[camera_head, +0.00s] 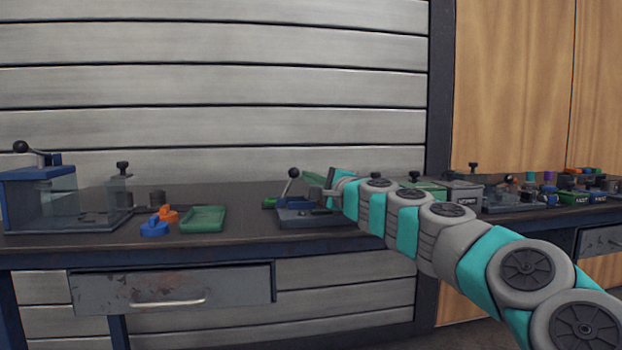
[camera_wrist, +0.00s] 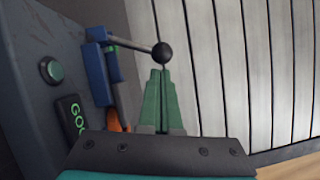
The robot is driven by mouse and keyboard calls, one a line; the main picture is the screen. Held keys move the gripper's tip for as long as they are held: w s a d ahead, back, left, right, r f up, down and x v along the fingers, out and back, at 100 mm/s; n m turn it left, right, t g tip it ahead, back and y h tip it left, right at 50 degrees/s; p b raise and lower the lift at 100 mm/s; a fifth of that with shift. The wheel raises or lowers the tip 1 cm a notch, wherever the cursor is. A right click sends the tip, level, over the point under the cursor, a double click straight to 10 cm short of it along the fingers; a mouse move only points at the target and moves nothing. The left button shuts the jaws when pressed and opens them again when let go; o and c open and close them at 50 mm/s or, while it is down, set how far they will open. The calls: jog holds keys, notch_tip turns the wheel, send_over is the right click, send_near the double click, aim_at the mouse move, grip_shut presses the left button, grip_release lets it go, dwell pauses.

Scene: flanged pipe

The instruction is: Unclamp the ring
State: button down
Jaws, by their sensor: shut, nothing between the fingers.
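The clamp fixture (camera_head: 300,208) stands on the bench, with a blue body (camera_wrist: 97,70) and a grey lever ending in a black ball knob (camera_head: 293,173). In the head view the lever stands up, leaning slightly. In the wrist view the knob (camera_wrist: 162,53) appears just beyond my fingertips; I cannot tell whether they touch. My gripper (camera_wrist: 160,78) has green fingers side by side, shut and empty. It also shows in the head view (camera_head: 308,181), at the lever's right. An orange part (camera_wrist: 116,124) shows beside the clamp; I cannot tell whether it is the ring.
A green button (camera_wrist: 50,70) and a lit sign (camera_wrist: 74,116) are near the clamp. A green tray (camera_head: 204,218), blue and orange pieces (camera_head: 155,227) and a glass-sided box (camera_head: 40,200) stand left. Several small boxes stand right. The slatted wall is behind.

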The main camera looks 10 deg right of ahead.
jog(key=shift+a+r+n+p, duration=0.25)
jog(key=shift+r+n+p, duration=0.2)
jog(key=shift+n+p, duration=0.15)
jog(key=shift+a+r+n+g+p, duration=0.45)
jog(key=shift+n+p, duration=0.15)
jog(key=shift+p, duration=0.15)
jog(key=shift+a+r+n+g+h+p, duration=0.2)
jog(key=shift+a+n+g+h+p, duration=0.25)
jog(key=shift+a+n+p, duration=0.5)
jog(key=shift+a+r+n+g+h+p, duration=0.35)
jog(key=shift+a+n+p, duration=0.35)
jog(key=shift+a+n, duration=0.4)
jog(key=shift+a+r+n+g+h+p, duration=0.1)
jog(key=shift+a+n+g+h+p, duration=0.35)
jog(key=shift+a+n+p, duration=0.55)
jog(key=shift+d+n, duration=0.15)
jog(key=shift+n, duration=0.1)
